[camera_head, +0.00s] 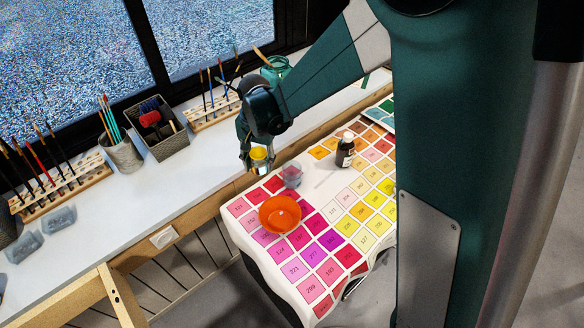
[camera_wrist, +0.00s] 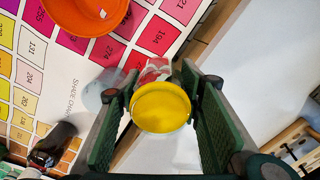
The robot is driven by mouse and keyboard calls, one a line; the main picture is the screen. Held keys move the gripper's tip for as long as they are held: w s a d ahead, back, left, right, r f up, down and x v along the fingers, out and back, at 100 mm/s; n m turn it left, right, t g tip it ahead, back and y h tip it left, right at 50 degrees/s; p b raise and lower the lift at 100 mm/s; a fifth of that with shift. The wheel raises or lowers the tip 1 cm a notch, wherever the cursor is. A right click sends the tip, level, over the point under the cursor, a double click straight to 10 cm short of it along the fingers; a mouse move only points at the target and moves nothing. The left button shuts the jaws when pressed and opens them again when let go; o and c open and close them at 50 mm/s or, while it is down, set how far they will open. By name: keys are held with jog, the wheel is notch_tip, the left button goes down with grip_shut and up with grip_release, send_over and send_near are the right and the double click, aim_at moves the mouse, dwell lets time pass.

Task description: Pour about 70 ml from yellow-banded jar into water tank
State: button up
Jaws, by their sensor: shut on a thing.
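My gripper (camera_head: 257,164) is shut on a small jar with a round yellow face (camera_head: 259,154). In the wrist view the jar's yellow disc (camera_wrist: 160,107) sits between my two green fingers, with a red and white patch behind it. I cannot tell whether the yellow is a lid, a band or the contents. The jar is held above the edge of the colour-chart cloth and looks roughly upright. A clear cup (camera_head: 291,175) stands on the cloth just right of it. Which one is the water tank is unclear.
An orange bowl (camera_head: 280,214) sits on the colour-chart cloth (camera_head: 328,180) in front of the clear cup. A dark bottle (camera_head: 345,150) stands further right. Brush racks (camera_head: 213,113), a brush cup (camera_head: 122,153) and a grey basket (camera_head: 156,128) line the white sill.

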jog(key=shift+w+d+r+y, duration=0.1)
jog(key=shift+d+r+y, duration=0.2)
jog(key=shift+y, duration=0.5)
jog(key=d+f+y+b, duration=0.1)
jog(key=f+g+y, duration=0.1)
jog(key=y, duration=0.1)
jog(key=shift+w+d+y+b, duration=0.2)
jog(key=shift+d+y+b, duration=0.1)
jog(key=shift+d+b, duration=0.1)
jog(key=shift+w+d+r+g+y+b, duration=0.1)
jog(key=shift+r+g+y+b, duration=0.25)
jog(key=shift+y, duration=0.5)
jog(key=shift+s+d+r+g+y+b, duration=0.1)
jog(key=shift+y+b, duration=0.4)
jog(key=shift+y, duration=0.4)
jog(key=shift+w+d+r+g+y+b, duration=0.1)
jog(key=shift+r+g+y+b, duration=0.25)
jog(key=shift+y, duration=0.5)
jog(key=shift+r+y+b, duration=0.35)
jog(key=shift+y+b, duration=0.15)
jog(key=shift+y, duration=0.2)
jog(key=shift+f+y+b, duration=0.15)
jog(key=shift+y+b, duration=0.15)
jog(key=shift+b, duration=0.05)
